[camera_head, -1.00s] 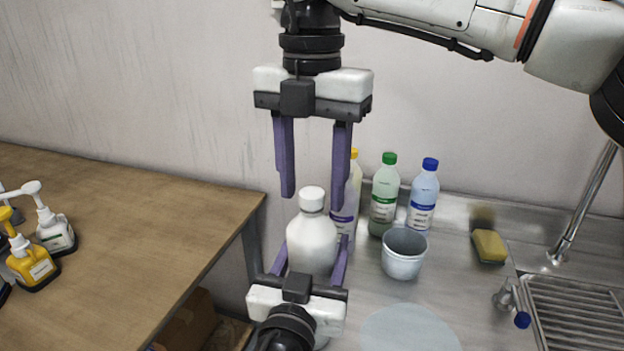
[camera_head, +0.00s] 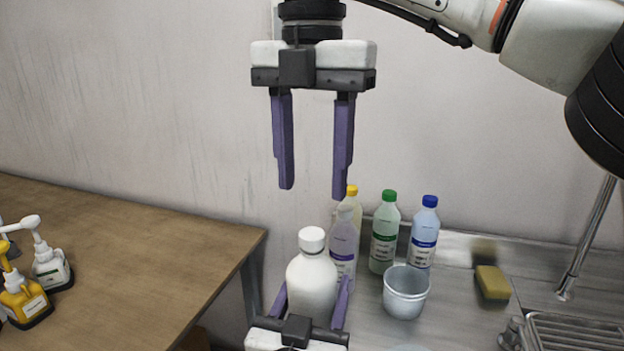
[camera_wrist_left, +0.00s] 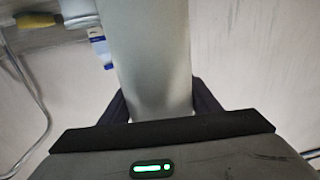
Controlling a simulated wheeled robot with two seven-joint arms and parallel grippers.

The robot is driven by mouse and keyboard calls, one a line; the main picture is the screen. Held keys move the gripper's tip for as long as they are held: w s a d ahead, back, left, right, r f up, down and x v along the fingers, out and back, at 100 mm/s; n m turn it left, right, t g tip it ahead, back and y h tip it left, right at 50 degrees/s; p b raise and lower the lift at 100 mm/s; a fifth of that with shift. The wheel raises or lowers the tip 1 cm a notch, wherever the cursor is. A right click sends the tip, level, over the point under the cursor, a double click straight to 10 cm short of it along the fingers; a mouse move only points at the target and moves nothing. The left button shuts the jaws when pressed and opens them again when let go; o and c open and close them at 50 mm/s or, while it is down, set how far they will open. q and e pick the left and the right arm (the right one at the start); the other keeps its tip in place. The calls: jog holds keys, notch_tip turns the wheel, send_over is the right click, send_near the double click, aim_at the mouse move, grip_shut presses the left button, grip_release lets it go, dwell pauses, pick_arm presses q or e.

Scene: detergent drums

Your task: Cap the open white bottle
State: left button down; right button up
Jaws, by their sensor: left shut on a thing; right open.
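The white bottle (camera_head: 312,285) stands upright in the head view with a white cap (camera_head: 311,240) on its neck. My left gripper (camera_head: 310,300) is shut on the bottle's body from the near side, one purple finger on each side. In the left wrist view the bottle (camera_wrist_left: 150,60) fills the middle between the fingers. My right gripper (camera_head: 312,192) points down above the bottle, open and empty, with its fingertips apart and clear of the cap. The bottle's base is hidden in the head view.
Behind the bottle stand a purple-label bottle (camera_head: 343,245), a yellow-capped bottle (camera_head: 353,205), a green-capped bottle (camera_head: 385,235) and a blue-capped bottle (camera_head: 424,235). A grey bucket (camera_head: 406,292) and a sponge (camera_head: 492,284) are to the right. A wooden table (camera_head: 130,260) with pump bottles is at left.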

pick_arm(q)
jog(key=c, duration=0.6)
grip_release()
jog(key=shift+o, duration=0.2)
pick_arm(e)
jog(key=shift+f, duration=0.15)
notch_tip(320, 180, down, 2)
jog(key=shift+f+b, duration=0.1)
jog(key=shift+b, duration=1.05)
pick_arm(q)
jog(key=v, duration=1)
jog(key=shift+s+a, duration=0.1)
jog(key=shift+a, duration=0.05)
